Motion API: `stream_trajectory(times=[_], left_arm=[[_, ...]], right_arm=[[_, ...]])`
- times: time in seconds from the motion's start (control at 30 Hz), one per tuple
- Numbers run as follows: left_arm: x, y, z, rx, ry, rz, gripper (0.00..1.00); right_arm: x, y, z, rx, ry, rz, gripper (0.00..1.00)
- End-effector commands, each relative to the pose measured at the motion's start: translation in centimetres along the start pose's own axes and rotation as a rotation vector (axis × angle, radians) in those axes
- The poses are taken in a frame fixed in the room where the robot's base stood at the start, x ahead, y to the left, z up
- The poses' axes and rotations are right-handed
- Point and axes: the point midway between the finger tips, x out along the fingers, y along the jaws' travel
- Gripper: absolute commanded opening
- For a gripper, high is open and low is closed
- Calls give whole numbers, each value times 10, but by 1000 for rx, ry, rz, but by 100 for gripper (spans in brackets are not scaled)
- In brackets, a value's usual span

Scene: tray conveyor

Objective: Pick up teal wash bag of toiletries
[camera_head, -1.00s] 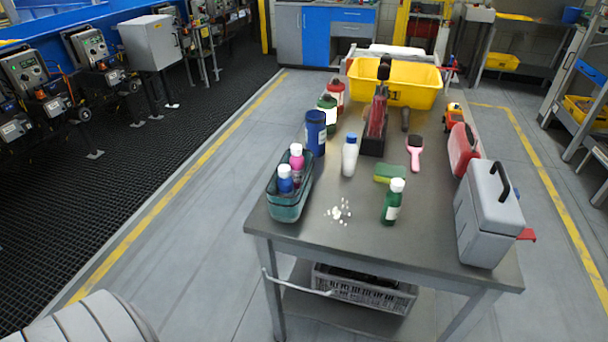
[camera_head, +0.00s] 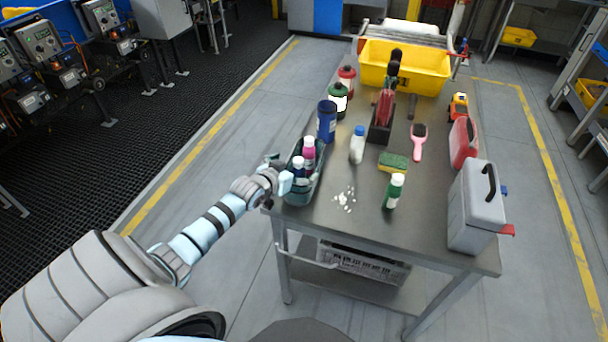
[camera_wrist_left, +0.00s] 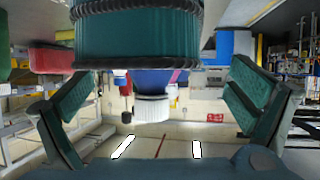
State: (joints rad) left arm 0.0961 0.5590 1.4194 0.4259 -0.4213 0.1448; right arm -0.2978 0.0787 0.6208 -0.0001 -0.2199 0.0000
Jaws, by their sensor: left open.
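The teal wash bag (camera_head: 304,194) stands open at the table's near left corner, with a blue bottle and a magenta bottle, both white-capped, upright in it. My left gripper (camera_head: 279,172) is at the bag's left side, near its rim. In the left wrist view, which is upside down, the gripper (camera_wrist_left: 165,88) has its two fingers wide apart. The teal bag (camera_wrist_left: 138,40) fills the top middle there, with a white cap hanging into the gap between the fingers. I cannot tell whether a finger touches the bag. My right gripper is not in view.
A blue canister (camera_head: 327,122) stands just behind the bag. A white bottle (camera_head: 357,146), a sponge (camera_head: 393,162) and a green bottle (camera_head: 394,192) stand to the right. White bits (camera_head: 345,198) lie near the bag. A grey case (camera_head: 472,207) stands at the right edge.

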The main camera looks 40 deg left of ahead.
Motion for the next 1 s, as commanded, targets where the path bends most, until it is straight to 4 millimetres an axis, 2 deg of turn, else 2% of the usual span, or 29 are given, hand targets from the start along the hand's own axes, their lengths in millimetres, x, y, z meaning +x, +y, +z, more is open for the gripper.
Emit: stream_trajectory(times=[0.23,0.47,0.57,0.9,1.0], left_arm=[[46,-1,4,-4,1,-1,100],[50,-1,0,0,0,0,100],[50,-1,0,0,0,0,87],[49,-1,0,-1,0,0,33],[49,-1,-1,0,2,0,31]], right_arm=[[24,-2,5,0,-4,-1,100],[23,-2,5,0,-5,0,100],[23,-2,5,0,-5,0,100],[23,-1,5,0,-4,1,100],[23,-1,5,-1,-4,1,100]])
